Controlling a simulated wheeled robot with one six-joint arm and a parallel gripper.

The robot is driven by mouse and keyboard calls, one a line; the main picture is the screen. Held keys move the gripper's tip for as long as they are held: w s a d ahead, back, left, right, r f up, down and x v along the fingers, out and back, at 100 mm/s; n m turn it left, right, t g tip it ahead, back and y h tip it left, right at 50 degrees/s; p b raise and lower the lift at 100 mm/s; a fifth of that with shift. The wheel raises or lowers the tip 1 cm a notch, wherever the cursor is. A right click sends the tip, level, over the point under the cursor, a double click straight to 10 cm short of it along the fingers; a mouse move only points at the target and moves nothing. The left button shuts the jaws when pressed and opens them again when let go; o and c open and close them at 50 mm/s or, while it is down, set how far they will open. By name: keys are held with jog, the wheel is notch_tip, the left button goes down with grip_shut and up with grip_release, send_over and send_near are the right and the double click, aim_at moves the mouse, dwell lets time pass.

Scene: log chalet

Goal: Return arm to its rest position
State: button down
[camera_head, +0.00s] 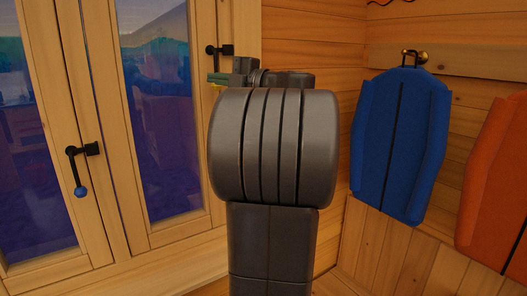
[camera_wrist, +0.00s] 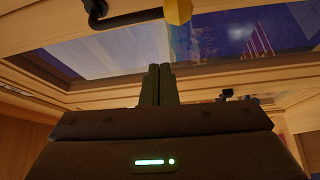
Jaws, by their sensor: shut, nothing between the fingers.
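My gripper (camera_wrist: 160,70) shows in the wrist view with its two dark fingers pressed together and nothing between them. They point at a window frame. A yellow knob (camera_wrist: 178,11) on a black window handle (camera_wrist: 97,14) is at the top edge of the wrist view, just beyond the fingertips; whether they touch cannot be told. In the head view my raised arm fills the middle and hides most of the gripper.
A second black handle with a blue knob (camera_head: 80,191) sits on the left window frame (camera_head: 106,150). A blue padded jacket-like thing (camera_head: 398,140) hangs from a wall hook (camera_head: 415,58) to the right. An orange one (camera_head: 500,185) hangs at the right edge.

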jog(key=b+v, duration=0.1)
jog(key=v, duration=0.5)
jog(key=w+a+r+m+t+y, duration=0.1)
jog(key=w+a+r+m+t, duration=0.15)
jog(key=a+m, duration=0.3)
jog(key=w+a+r+m+t, duration=0.1)
jog(key=a+r+m+t, duration=0.1)
jog(key=a+m+t, duration=0.3)
notch_tip(320, 180, up, 5)
jog(key=s+m+t+h+p, duration=0.1)
jog(key=s+m+t+h, duration=0.2)
jog(key=m, duration=0.7)
jog(key=shift+d+r+m, duration=0.2)
jog(key=shift+d+m, duration=0.15)
